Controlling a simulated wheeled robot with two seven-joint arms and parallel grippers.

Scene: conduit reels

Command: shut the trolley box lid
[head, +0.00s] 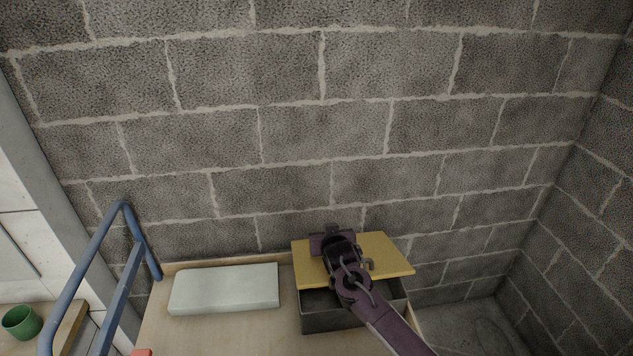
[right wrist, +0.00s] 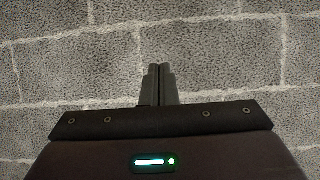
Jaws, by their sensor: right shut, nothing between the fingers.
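The trolley box (head: 330,320) is dark grey and stands on the trolley's wooden top. Its yellow lid (head: 385,256) is raised at the back, and the dark inside shows between the lid and the front wall. My right gripper (head: 331,230) lies across the left part of the lid in the head view, its tips near the lid's far edge. Whether it touches the lid I cannot tell. In the right wrist view its fingers (right wrist: 159,80) are together and empty, with only block wall beyond. My left gripper is not in view.
A pale flat block (head: 225,288) lies left of the box on the trolley top (head: 210,335). A blue rail (head: 98,262) rises at the left, with a green cup (head: 21,321) beyond it. A grey block wall (head: 260,130) stands close behind.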

